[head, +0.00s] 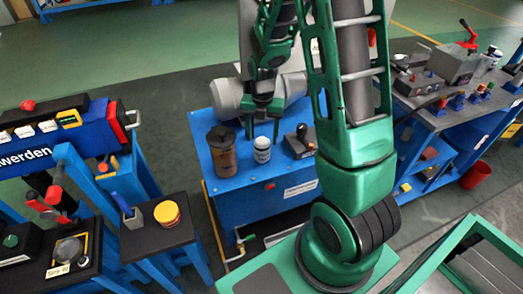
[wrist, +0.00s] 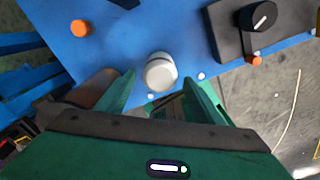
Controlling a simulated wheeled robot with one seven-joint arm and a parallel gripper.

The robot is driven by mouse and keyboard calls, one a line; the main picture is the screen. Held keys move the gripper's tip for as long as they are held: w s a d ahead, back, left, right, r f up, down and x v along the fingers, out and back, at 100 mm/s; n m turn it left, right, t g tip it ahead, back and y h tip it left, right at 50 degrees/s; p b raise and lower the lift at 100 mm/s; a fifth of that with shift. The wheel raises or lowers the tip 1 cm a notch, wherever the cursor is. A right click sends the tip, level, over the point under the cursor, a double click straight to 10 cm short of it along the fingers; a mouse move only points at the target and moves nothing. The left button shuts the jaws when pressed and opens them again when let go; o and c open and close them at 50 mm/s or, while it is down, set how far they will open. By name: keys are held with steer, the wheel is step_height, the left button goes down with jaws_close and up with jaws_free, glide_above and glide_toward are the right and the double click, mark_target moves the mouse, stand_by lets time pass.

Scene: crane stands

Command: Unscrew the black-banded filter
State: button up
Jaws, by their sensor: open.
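The black-banded filter (head: 262,150) is a small white canister with a dark band. It stands upright on a blue stand (head: 235,185). In the wrist view the filter (wrist: 160,71) shows its pale round top, just beyond the fingertips and roughly centred between them. My green gripper (head: 262,128) points down above the filter in the head view. In the wrist view my gripper (wrist: 159,84) has its fingers spread wide with nothing between them gripped. The filter's lower part and its seat are mostly hidden in the wrist view.
A brown cylinder (head: 221,150) stands close left of the filter, by the left finger. A black knob on a dark block (head: 300,142) stands to the right. A dark pedestal holds a yellow-orange jar (head: 167,213). A tool-laden bench (head: 440,120) is at right.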

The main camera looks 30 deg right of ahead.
steer(key=m, duration=1.8)
steer(key=shift+m, duration=0.3)
steer(key=m, duration=0.5)
stand_by(0.3)
steer(key=c, duration=1.2)
steer(key=shift+r, duration=0.1)
steer(key=shift+n, duration=0.3)
